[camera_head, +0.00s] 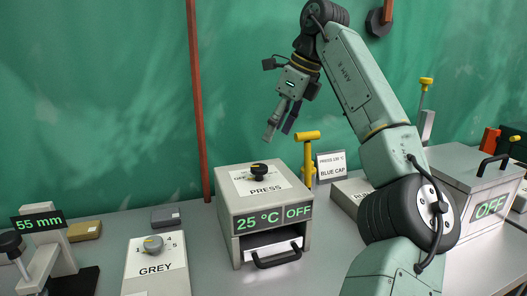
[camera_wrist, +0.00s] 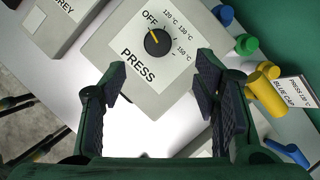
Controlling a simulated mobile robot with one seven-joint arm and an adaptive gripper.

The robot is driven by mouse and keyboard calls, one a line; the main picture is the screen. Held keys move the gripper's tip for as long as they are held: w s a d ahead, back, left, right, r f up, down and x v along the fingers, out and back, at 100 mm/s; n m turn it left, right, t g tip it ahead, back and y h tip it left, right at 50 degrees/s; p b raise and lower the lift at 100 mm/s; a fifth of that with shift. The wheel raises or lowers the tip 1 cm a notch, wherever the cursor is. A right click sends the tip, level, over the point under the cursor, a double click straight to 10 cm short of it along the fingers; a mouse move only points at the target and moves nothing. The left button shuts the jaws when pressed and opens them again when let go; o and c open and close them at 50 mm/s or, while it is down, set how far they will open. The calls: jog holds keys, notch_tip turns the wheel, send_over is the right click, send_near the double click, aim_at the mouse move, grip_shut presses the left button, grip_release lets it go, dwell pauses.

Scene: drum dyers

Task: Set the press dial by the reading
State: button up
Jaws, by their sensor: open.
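The press (camera_head: 290,228) is a grey box on the bench with a lit display (camera_head: 268,217) reading 25 °C and OFF. Its black dial (camera_head: 260,171) is on top; in the wrist view the dial (camera_wrist: 158,42) has a yellow mark pointing to OFF, with 120, 130 and 150 °C marked around it. A card (camera_head: 331,165) behind the press says PRESS, a temperature too small to read surely, and BLUE CAP; the wrist view also shows this card (camera_wrist: 292,92). My gripper (camera_head: 281,132) is open and empty, above the press and apart from the dial.
A gauge display (camera_head: 38,222) at left reads 55 mm. A GREY-labelled box (camera_head: 155,268) with its own knob stands left of the press. A yellow T-shaped post (camera_head: 308,155) rises behind the press. A larger box (camera_head: 475,190) at right shows OFF. Blue and green caps (camera_wrist: 246,44) lie near the press.

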aim_at(259, 167)
jog(key=x, duration=1)
jog(key=shift+s+a+f+p, duration=0.15)
jog(key=shift+f+p, duration=0.1)
jog(key=shift+p, duration=0.15)
jog(key=shift+c, duration=0.4)
jog(key=c, duration=1)
